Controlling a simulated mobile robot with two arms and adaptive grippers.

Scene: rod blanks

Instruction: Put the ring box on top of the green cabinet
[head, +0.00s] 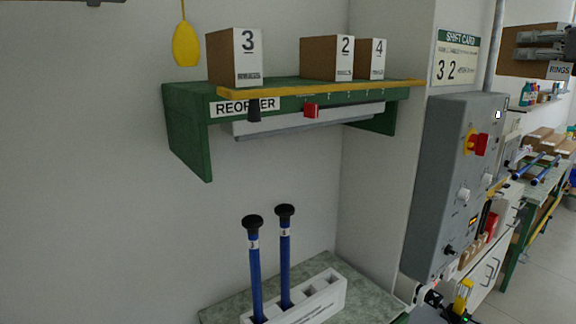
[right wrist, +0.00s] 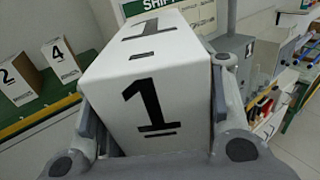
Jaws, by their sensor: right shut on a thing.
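The ring box (head: 508,62) is at the upper right of the head view. It has a brown side and a white label reading RINGS, partly cut by the frame edge. My right gripper (head: 528,45) lies across the brown side. In the right wrist view, the box (right wrist: 150,95) fills the middle, showing white faces marked 1. The right gripper's fingers (right wrist: 155,110) are shut on both sides of it, and it is held in the air. The green wall cabinet (head: 187,130), labelled REORDER, is at the head view's centre. My left gripper is not in view.
Boxes 3 (head: 234,58), 2 (head: 327,58) and 4 (head: 370,58) stand on the green top, with a gap between 3 and 2 and free room right of 4. A yellow tag (head: 186,45) hangs at left. A grey control panel (head: 440,180) projects at right. Blue rods (head: 256,275) stand below.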

